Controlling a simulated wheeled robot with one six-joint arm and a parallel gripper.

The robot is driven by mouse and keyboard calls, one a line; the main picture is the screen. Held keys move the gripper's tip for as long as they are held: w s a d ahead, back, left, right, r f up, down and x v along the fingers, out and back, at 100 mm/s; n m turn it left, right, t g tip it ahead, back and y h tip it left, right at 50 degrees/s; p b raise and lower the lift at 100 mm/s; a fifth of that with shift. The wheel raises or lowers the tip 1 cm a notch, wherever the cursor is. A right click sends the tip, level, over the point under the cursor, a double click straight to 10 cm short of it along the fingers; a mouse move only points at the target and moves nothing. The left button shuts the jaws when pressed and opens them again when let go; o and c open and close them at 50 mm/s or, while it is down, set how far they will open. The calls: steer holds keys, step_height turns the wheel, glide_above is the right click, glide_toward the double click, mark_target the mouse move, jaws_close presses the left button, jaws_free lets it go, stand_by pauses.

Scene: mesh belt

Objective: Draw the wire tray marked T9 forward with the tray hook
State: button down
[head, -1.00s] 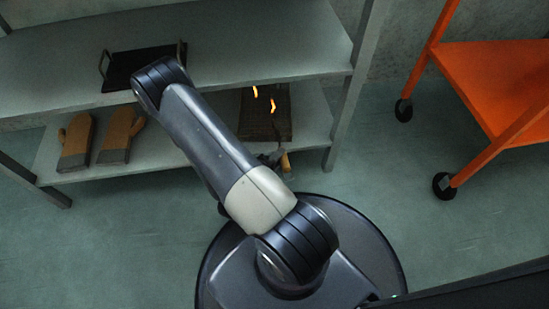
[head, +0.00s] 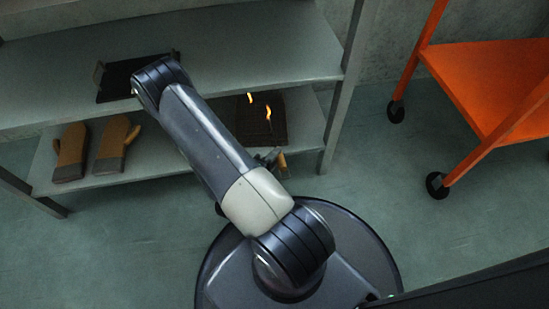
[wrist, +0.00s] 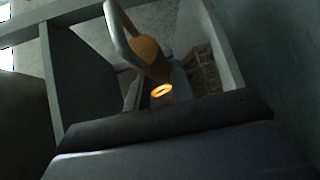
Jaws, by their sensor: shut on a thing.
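A dark mesh tray (head: 284,135) lies on the lower shelf at its right, with two small glowing orange patches over it. No T9 mark is legible. My gripper (head: 268,158) is at the lower shelf's front edge, just in front of this tray, mostly hidden by my arm. It is shut on the tray hook, whose wooden handle (head: 282,159) shows beside it. Whether the hook touches the tray cannot be told.
A black tray (head: 120,84) with end handles lies on the upper shelf (head: 230,70). Two tan gloves (head: 71,150) lie on the lower shelf's left (head: 150,170). An orange cart (head: 490,85) on black casters stands at right. Floor between shelf and cart is clear.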

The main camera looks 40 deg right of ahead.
step_height(320, 180, up, 8)
steer(key=p, duration=0.6)
steer(key=shift+f, duration=0.2)
stand_by(0.4)
